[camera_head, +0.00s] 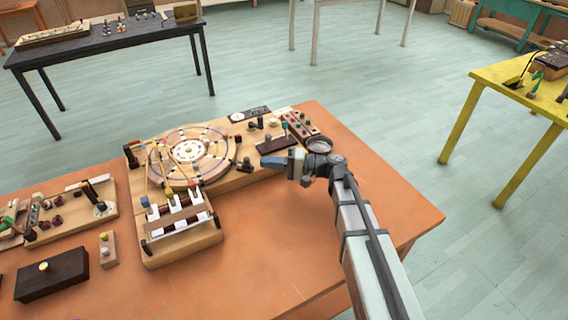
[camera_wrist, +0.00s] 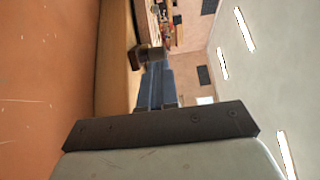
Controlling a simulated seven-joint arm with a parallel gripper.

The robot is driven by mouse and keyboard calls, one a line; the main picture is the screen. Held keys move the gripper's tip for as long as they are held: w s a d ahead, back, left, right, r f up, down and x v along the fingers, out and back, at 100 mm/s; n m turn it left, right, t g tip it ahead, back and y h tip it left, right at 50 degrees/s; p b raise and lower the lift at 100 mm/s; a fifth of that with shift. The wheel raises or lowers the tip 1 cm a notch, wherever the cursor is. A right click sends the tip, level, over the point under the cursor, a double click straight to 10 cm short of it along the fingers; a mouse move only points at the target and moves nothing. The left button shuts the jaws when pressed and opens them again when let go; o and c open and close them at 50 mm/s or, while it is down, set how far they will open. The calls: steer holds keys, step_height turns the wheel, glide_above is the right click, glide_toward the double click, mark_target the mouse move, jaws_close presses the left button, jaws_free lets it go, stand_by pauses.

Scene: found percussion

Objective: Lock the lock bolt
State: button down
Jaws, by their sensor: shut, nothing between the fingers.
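My gripper (camera_head: 264,162) is shut with nothing between its blue fingers, low over the right part of a wooden board (camera_head: 231,183). In the wrist view the fingers (camera_wrist: 156,70) point along the board's pale side. A small dark block (camera_head: 245,165), which looks like the lock bolt's knob, sits on the board just left of the fingertips. In the wrist view a dark block (camera_wrist: 148,54) shows right at the fingertips; whether they touch cannot be told. The bolt's shaft and catch are too small to make out.
A round dial (camera_head: 188,151) with sticks and a keyed wooden block (camera_head: 182,226) lie left of my gripper. A dark base with a green-topped peg (camera_head: 284,127) stands behind it. The orange table (camera_head: 290,240) is clear in front.

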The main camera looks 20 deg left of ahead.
mark_target(253, 167)
steer(key=shift+s+a, duration=0.15)
steer(key=shift+a, duration=0.6)
steer(key=shift+s+a, duration=0.15)
steer(key=shift+a, duration=0.55)
steer(key=shift+a, duration=1.3)
steer(key=w+d, duration=0.1)
steer(key=d, duration=0.8)
steer(key=w+d, duration=0.1)
steer(key=d, duration=0.4)
steer(key=shift+w, duration=0.35)
